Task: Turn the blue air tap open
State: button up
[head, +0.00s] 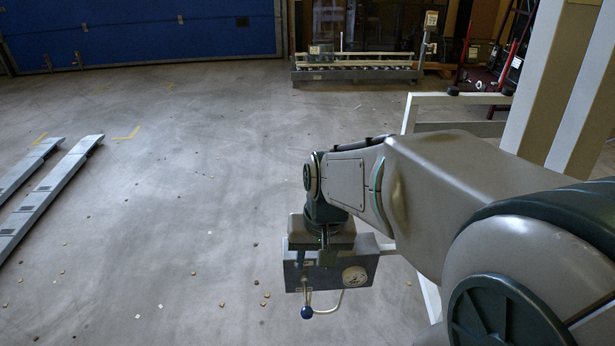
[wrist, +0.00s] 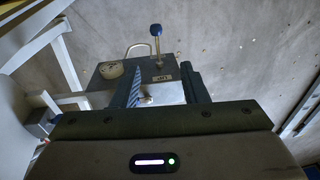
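The blue air tap is a lever with a round blue knob (head: 306,311) on the front of a grey control box (head: 325,273). In the head view the lever hangs downward. In the wrist view the knob (wrist: 156,30) stands beyond my fingertips, on a thin metal stem. My gripper (wrist: 161,80) is open, its two dark fingers apart with the box's top between them and nothing held. It is over the box, short of the tap.
A round gauge (head: 355,276) and a bent metal handle (head: 328,309) sit on the box beside the tap. A white frame (head: 456,98) stands at the right. Long rails (head: 45,194) lie at the left. The floor between is mostly clear, with small scattered bits.

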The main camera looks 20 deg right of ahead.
jog(key=w+d+r+m+y+p, duration=0.2)
jog(key=w+d+r+m+p, duration=0.1)
jog(key=w+d+m+p, duration=0.65)
jog(key=w+d+f+m+y+p, duration=0.1)
jog(key=w+d+f+m+p, duration=0.3)
jog(key=d+m+p, duration=0.45)
jog(key=x, duration=0.9)
jog(key=b+x, duration=0.1)
jog(key=x, duration=0.3)
jog(key=shift+s+d+f, duration=0.15)
jog(key=shift+d+f, duration=0.1)
jog(key=shift+f, duration=0.2)
grip_shut()
